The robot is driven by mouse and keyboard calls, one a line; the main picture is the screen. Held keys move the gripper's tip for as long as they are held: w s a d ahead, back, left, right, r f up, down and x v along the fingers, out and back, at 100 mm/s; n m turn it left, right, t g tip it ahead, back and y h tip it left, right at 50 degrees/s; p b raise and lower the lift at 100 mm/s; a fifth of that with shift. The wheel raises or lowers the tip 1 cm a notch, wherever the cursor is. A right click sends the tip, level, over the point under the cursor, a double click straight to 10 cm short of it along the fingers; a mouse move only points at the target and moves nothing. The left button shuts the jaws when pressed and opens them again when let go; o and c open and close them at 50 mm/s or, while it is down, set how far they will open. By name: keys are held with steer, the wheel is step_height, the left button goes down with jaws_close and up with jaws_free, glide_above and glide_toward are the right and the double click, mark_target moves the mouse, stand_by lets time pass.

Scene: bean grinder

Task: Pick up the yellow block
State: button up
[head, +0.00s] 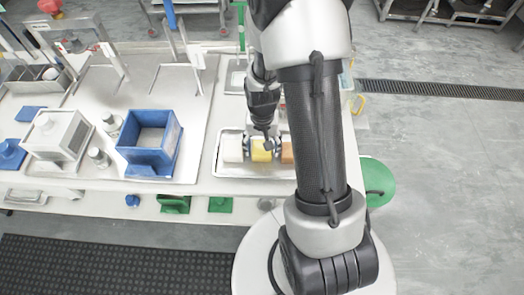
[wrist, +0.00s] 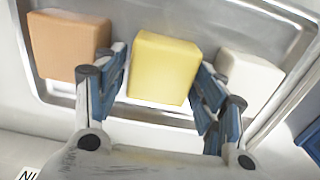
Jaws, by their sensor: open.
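The yellow block (wrist: 163,68) sits in a metal tray (wrist: 150,113), between an orange-brown block (wrist: 68,45) on its left and a white block (wrist: 250,80) on its right in the wrist view. My gripper (wrist: 162,85) is open, with one finger on each side of the yellow block and gaps visible beside it. In the head view my gripper (head: 265,140) is low over the tray (head: 250,171), and the yellow block (head: 261,155) shows just below it. The orange-brown block is partly hidden by my arm in the head view.
A blue open box (head: 150,143) and a white box-shaped device (head: 58,135) stand on the table to the left. Small jars (head: 98,157) stand between them. The neighbouring blocks leave narrow gaps for the fingers. The tray's raised rim surrounds the blocks.

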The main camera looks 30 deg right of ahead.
steer(key=shift+c, duration=0.4)
steer(key=c, duration=0.8)
steer(key=shift+r, duration=0.2)
steer(key=shift+c, duration=0.2)
